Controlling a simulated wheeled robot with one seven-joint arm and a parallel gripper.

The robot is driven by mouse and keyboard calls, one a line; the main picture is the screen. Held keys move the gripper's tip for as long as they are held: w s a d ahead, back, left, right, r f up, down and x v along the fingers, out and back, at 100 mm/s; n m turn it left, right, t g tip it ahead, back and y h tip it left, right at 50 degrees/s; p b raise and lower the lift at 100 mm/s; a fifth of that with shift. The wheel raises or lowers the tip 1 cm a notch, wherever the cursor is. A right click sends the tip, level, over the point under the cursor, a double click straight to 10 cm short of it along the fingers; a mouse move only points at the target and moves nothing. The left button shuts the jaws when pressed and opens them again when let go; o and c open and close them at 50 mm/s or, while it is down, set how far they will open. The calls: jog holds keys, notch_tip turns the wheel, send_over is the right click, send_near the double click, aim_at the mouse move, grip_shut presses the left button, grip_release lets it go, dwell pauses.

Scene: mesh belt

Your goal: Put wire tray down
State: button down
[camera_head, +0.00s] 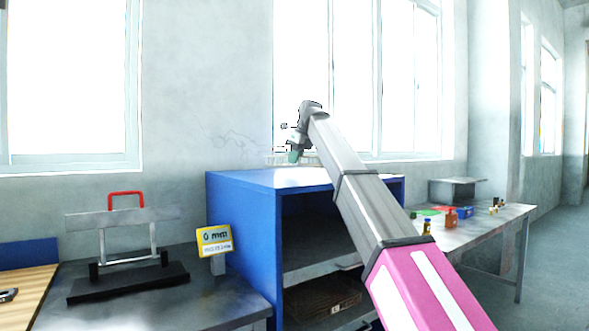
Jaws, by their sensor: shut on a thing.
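My gripper (292,155) is at the end of my raised arm, above the back of the blue cabinet's top and in front of the bright window. It is small and partly merged with the glare. It is shut on the wire tray (275,160), which shows only as a pale, thin-lined strip by the fingers. Most of the tray's shape is washed out. I cannot tell whether it touches the cabinet top.
The open-fronted blue cabinet (243,245) has shelves, with a brown slatted crate (322,298) low inside. A dark bench at left holds a metal stand with a red handle (126,194) and a yellow sign (214,241). A right table (490,225) holds bottles and small boxes.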

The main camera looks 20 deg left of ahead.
jog(key=shift+f, duration=1.7)
jog(key=shift+f, duration=0.1)
jog(key=c, duration=1.3)
grip_release()
jog(key=v, duration=1.2)
